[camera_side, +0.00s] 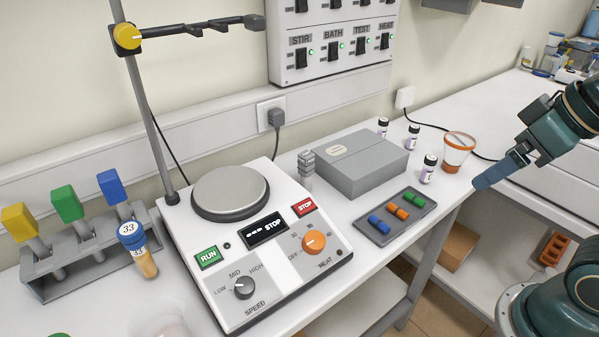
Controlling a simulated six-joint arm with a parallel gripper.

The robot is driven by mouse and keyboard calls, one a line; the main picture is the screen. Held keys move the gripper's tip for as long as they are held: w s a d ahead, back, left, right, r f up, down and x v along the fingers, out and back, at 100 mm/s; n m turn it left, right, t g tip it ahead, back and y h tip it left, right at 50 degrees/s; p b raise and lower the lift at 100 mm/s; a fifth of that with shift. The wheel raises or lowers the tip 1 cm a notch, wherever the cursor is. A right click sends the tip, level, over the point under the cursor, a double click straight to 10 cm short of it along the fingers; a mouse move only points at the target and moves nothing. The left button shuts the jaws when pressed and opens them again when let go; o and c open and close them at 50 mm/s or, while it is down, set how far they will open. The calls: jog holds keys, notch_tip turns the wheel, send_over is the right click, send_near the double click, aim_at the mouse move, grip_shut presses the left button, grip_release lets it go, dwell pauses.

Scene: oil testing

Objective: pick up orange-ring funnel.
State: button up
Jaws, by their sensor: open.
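The orange-ring funnel (459,146) stands on the white bench at the right, a clear cup shape with an orange rim and an orange lower part. My gripper (482,184) comes in from the right, with its blue-grey fingers pointing down and left. The fingertips are just to the right of the funnel and slightly lower in the picture. They look apart from it, though the exact gap in depth is hard to tell. The gripper is open and holds nothing; seen from the side, its two fingers overlap.
Small dark-capped vials (428,169) stand left of the funnel, beside a grey box (347,165). A grey tray (372,229) with coloured pieces lies in front. A hotplate stirrer (314,268) and a rack with coloured-handled tools (40,284) are further left. The bench edge runs close below the gripper.

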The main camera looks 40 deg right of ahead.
dwell(0.3)
jog(key=m+g, duration=0.6)
jog(key=m, duration=1.4)
send_over(462, 139)
notch_tip(462, 139, down, 3)
jog(key=shift+f, duration=4.4)
jog(key=shift+f, duration=0.1)
